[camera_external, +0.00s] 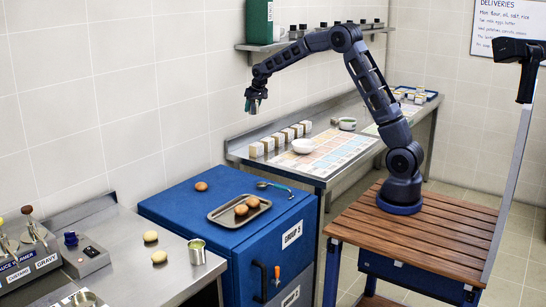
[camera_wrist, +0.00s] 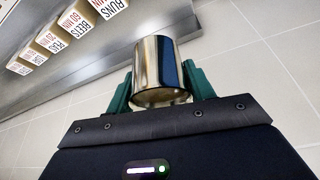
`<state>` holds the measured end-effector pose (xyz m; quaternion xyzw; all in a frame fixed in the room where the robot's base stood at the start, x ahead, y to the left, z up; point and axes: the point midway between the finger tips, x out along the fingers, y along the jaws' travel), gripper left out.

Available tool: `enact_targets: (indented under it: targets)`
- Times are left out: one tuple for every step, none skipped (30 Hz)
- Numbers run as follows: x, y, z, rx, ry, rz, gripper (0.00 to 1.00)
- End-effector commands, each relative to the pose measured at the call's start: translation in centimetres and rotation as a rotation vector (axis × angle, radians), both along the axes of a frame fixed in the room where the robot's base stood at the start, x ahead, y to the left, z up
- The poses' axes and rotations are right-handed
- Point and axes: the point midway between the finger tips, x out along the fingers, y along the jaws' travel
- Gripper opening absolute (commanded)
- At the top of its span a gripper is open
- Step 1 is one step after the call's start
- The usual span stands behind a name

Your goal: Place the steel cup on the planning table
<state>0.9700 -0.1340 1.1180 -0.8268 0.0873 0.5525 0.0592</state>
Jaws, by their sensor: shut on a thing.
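The steel cup (camera_wrist: 153,70) is shiny and cylindrical. In the wrist view it sits between the two green fingers of my gripper (camera_wrist: 158,90), which is shut on it. In the external view my gripper (camera_external: 254,103) is raised high near the tiled wall, and the cup in it is too small to make out. The planning table (camera_external: 243,151) is the steel table along the wall, with a coloured chart (camera_external: 328,153) on it. My gripper is above its near left end, well clear of its top.
A wall shelf (camera_external: 270,46) is above. The blue cabinet (camera_external: 165,210) carries a tray (camera_external: 222,214). Another metal can (camera_external: 197,254) stands on the left counter.

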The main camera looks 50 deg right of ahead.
Motion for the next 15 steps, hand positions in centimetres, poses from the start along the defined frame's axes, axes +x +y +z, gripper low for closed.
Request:
enact_targets:
  targets:
    - [-0.7,-2.4,0.1,0.0,-0.001,-0.032,0.25]
    - [-1.1,-3.7,0.1,0.0,-0.001,-0.051,0.25]
    - [-1.7,-5.3,0.1,0.0,-0.001,-0.074,0.25]
    - [-2.1,-6.6,0.1,0.0,-0.001,-0.092,0.25]
    - [-2.6,-7.8,0.1,0.0,0.0,-0.109,0.25]
    - [-3.3,-9.4,0.1,0.0,0.0,-0.134,0.25]
    - [-3.8,-10.6,0.1,0.001,-0.001,-0.151,0.25]
    - [-4.3,-11.8,0.1,0.001,-0.001,-0.17,0.25]
    - [-5.1,-13.4,0.0,0.0,-0.001,-0.193,0.25]
    - [-5.7,-14.6,0.0,0.0,-0.001,-0.211,0.25]
    - [-6.3,-15.8,0.0,0.0,-0.001,-0.23,0.25]
    - [-7.1,-17.3,0.0,0.0,-0.001,-0.253,0.25]
    - [-7.8,-18.5,0.0,0.0,-0.001,-0.272,0.25]
    - [-8.5,-19.6,0.0,-0.001,0.0,-0.289,0.25]
    - [-9.4,-21.1,0.0,0.0,-0.001,-0.314,0.25]
